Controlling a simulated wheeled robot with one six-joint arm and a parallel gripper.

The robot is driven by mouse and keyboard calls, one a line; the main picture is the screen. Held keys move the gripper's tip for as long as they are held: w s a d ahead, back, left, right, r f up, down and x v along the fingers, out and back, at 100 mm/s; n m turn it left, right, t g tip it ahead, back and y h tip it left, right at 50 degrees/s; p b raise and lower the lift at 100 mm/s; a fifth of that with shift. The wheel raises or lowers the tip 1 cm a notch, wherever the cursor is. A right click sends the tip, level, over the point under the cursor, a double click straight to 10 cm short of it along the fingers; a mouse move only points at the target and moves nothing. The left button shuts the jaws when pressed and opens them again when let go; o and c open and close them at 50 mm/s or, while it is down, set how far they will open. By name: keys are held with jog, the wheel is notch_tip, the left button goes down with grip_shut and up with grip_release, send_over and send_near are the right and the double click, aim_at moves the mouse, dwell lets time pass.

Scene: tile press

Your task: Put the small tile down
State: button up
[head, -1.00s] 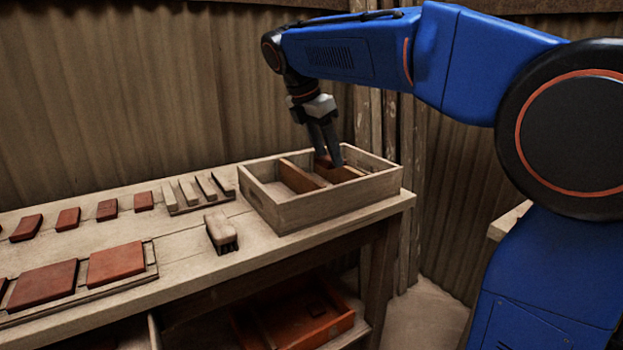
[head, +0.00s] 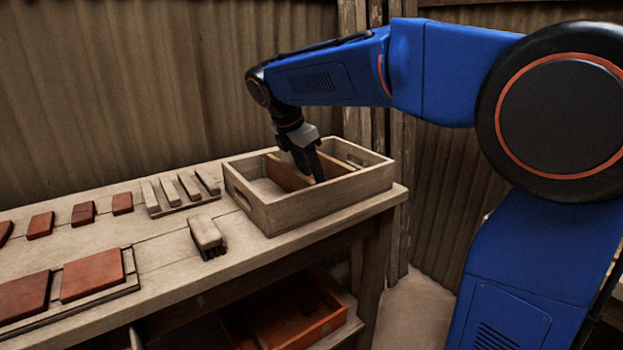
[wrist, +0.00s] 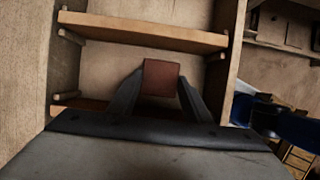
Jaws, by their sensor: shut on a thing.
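My gripper (head: 309,172) points down into the wooden crate (head: 285,216) at the right end of the bench. In the wrist view the small red-brown tile (wrist: 160,77) is pinched between my two fingertips (wrist: 158,88). There it shows between two wooden dividers, an upper one (wrist: 140,33) and a lower one (wrist: 84,103) partly hidden by my gripper. In the head view my fingers and the crate hide the tile. I cannot tell whether the tile touches the crate floor.
Several small red tiles (head: 83,214) lie in a row on the bench. Larger red tiles (head: 92,275) rest on a board in front. A wooden rack (head: 181,190) and a brush (head: 207,236) stand left of the crate. An orange tray (head: 304,322) sits on the shelf below.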

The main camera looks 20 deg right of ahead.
jog(key=shift+f, duration=0.7)
jog(key=shift+f, duration=0.15)
jog(key=o, duration=1.1)
jog(key=v, duration=1.2)
jog(key=shift+s, duration=0.1)
